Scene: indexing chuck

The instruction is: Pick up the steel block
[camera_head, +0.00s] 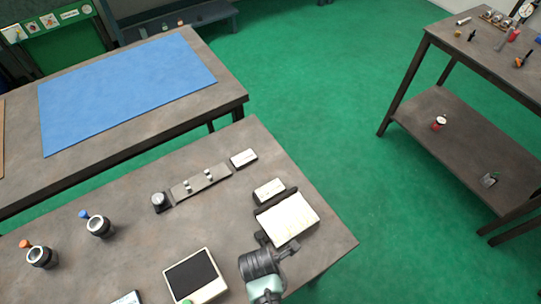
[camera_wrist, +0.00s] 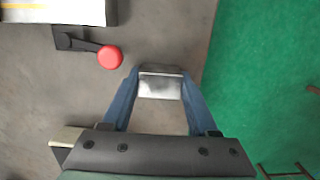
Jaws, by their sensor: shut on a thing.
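The steel block (camera_wrist: 159,88) is a small, shiny grey piece between the two blue fingers of my gripper (camera_wrist: 160,74) in the wrist view. The fingers are shut on it, one at each side. The grey tabletop lies beyond it; I cannot tell whether the block touches the table. In the head view my dark wrist is over the near right part of the workbench, and I cannot make out the block there.
A lever with a red knob (camera_wrist: 110,57) is left of the fingers. The workbench (camera_head: 335,243) ends to the right, above green floor. A dark-screened box (camera_head: 192,275), two dark cylinders and a cream-topped unit (camera_head: 288,220) stand on it. A blue mat (camera_head: 125,90) covers another table.

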